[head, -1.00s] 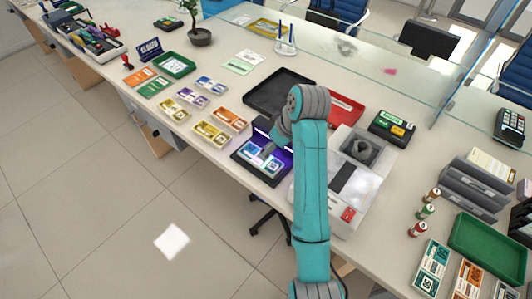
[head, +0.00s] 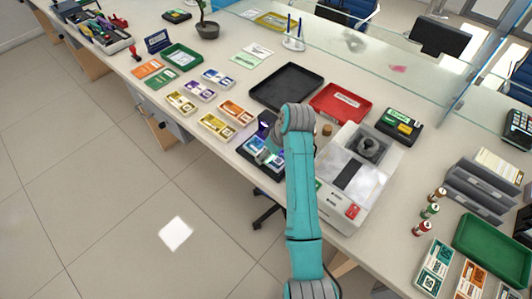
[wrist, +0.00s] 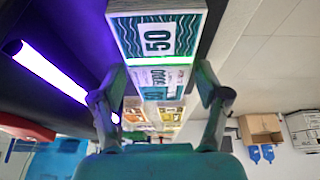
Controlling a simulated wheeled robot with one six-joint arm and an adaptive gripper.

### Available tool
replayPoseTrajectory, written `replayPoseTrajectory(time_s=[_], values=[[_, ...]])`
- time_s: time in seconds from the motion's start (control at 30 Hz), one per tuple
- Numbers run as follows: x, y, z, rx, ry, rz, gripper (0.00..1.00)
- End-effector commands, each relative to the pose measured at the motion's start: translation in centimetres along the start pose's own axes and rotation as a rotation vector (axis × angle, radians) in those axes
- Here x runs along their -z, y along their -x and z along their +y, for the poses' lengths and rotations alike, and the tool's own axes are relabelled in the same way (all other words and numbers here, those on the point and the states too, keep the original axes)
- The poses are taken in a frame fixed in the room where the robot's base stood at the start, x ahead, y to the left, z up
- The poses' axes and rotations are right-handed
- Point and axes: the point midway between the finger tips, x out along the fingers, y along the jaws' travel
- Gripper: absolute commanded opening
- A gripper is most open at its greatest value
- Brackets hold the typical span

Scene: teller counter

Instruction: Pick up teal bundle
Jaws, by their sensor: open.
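The teal bundle (head: 256,143) lies on a dark device with a purple-lit lamp (head: 265,124) at the counter's front edge. In the wrist view the teal bundle (wrist: 157,38) has teal ends marked 50 and a pale band across its middle. My gripper (wrist: 160,72) is open, with one finger at each side of the bundle's banded middle. I cannot tell whether the fingers touch it. In the head view my gripper (head: 270,154) is small and partly covers the bundle. The glowing purple tube (wrist: 45,70) runs close to the left finger in the wrist view.
A grey-white machine (head: 352,178) stands just right of my arm. A black tray (head: 287,85) and a red tray (head: 341,103) lie behind. Orange, yellow and purple bundles (head: 218,125) lie to the left. A glass screen (head: 390,70) runs along the back.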

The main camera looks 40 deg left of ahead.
Motion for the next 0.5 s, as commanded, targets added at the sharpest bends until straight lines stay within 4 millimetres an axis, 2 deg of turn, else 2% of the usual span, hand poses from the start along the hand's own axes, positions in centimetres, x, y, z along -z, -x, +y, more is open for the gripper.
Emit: replayPoseTrajectory(time_s=[0.13,0.17,0.33,0.4,0.5], values=[[0.00,0.01,0.00,0.000,0.000,0.000,0.75],[0.00,0.01,0.00,0.000,0.000,0.000,0.70],[-0.01,0.02,0.00,0.000,0.000,0.000,0.28],[0.00,0.04,0.01,0.000,0.000,0.000,0.19],[0.00,0.04,0.01,0.000,0.000,0.000,0.19]])
